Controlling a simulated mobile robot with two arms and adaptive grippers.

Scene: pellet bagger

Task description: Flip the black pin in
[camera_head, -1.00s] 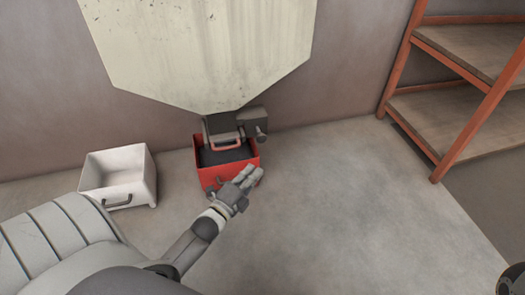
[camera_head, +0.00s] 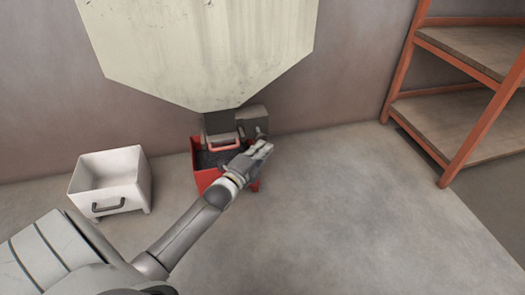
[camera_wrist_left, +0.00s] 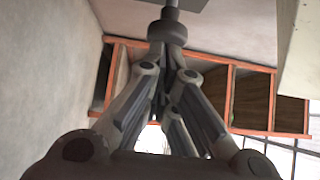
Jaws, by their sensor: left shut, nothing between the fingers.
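The black pin (camera_head: 260,131) sticks out at the right side of the dark outlet block under the pale hopper. My left gripper (camera_head: 266,146) is just below and beside it, over the right side of the red bin (camera_head: 200,178), and hides part of that bin. In the left wrist view the shut fingers (camera_wrist_left: 167,32) meet right by a dark grey round piece (camera_wrist_left: 185,5), seemingly the pin. Whether they touch it I cannot tell. Nothing is held. My right gripper is not in view.
The pale hopper (camera_head: 200,50) hangs above the outlet block (camera_head: 218,122), which has a red handle (camera_head: 224,145). Dark pellets (camera_head: 208,158) lie in the red bin. An empty white bin (camera_head: 125,178) stands left. An orange-framed shelf (camera_head: 455,130) stands right. The floor between is clear.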

